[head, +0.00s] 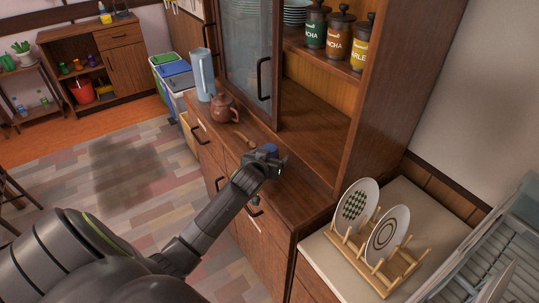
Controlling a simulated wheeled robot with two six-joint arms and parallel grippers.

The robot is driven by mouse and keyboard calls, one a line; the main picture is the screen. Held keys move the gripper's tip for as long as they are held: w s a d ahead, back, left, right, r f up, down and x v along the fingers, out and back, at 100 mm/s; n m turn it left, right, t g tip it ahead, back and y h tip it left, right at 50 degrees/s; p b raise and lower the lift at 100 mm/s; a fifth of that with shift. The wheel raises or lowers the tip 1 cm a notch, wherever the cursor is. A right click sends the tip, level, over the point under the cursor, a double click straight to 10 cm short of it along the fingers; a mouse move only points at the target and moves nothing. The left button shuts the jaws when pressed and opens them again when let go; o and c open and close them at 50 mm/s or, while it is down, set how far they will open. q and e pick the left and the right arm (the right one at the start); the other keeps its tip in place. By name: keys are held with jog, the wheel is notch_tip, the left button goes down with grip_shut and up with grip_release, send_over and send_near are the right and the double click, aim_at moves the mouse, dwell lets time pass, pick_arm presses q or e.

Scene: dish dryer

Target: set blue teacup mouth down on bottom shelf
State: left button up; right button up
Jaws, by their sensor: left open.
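A small blue object, which looks like the blue teacup (271,149), is on the wooden counter just beyond my left gripper (274,162). The gripper covers much of it, so its mouth and handle are hidden. My left gripper is open at the cup; I cannot tell whether the cup is between its fingers. The lowest shelf (312,118) of the wooden cabinet is bare in its visible part, behind the counter. My right gripper is out of view.
A glass door (248,55) covers the cabinet's left part. Right are a plate rack (377,262) and a dish dryer (490,240).

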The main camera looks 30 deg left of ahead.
pick_arm(q)
jog(key=shift+x, duration=0.8)
jog(key=shift+r, duration=0.1)
jog(key=c, duration=1.2)
